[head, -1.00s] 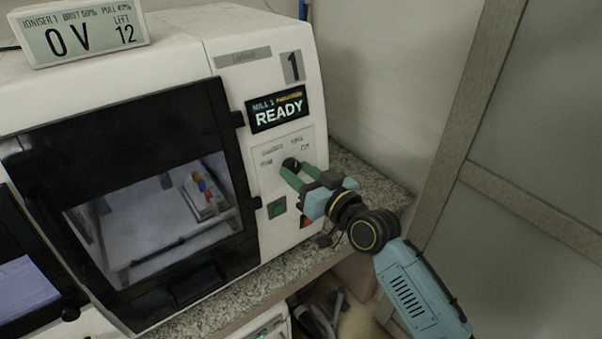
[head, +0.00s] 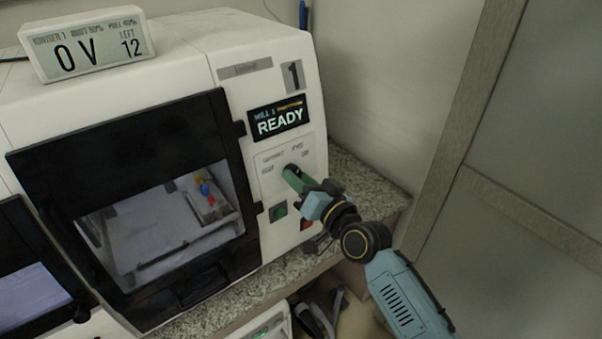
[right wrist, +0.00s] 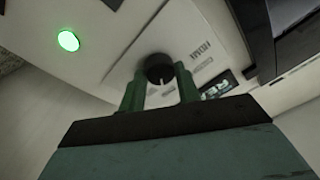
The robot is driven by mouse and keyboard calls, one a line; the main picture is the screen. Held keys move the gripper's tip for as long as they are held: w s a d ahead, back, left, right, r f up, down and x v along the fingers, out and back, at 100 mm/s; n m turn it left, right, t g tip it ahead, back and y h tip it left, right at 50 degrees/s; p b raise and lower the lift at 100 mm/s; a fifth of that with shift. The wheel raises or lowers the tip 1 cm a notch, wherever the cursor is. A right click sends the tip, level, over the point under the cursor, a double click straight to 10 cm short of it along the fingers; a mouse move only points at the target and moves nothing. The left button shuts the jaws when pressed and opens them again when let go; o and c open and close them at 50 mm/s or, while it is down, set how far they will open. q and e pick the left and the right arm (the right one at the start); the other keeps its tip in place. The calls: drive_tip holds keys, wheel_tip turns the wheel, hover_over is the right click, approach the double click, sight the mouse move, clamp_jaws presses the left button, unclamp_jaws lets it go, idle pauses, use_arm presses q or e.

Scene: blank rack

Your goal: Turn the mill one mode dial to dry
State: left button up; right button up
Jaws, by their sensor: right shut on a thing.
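The mill one mode dial (right wrist: 158,66) is a small round black knob with a white pointer mark, on the light control panel (head: 267,184) below the READY screen (head: 278,118). In the right wrist view its pointer faces the bottom of the picture. My right gripper (head: 295,174) is shut on the dial, with a green finger on either side of it. In the head view the fingers hide most of the knob. Small labels curve around it; one at its upper right seems to read DRY, but the print is small. My left gripper is not in view.
Below the dial are a green button (head: 278,211) and a red one (head: 306,224), partly behind my gripper. The mill's dark-framed door (head: 130,125) is to the left. An ioniser display (head: 85,45) stands on top. The wall is close on the right.

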drive_tip(key=shift+m+h+p, duration=0.4)
drive_tip(key=shift+m+p, duration=0.65)
drive_tip(key=shift+m, duration=1.05)
drive_tip(key=o, duration=1)
drive_tip(key=shift+c, duration=0.2)
drive_tip(key=shift+s, duration=0.15)
drive_tip(key=v, duration=1.3)
drive_tip(key=shift+s+f, duration=0.15)
drive_tip(key=shift+f, duration=0.05)
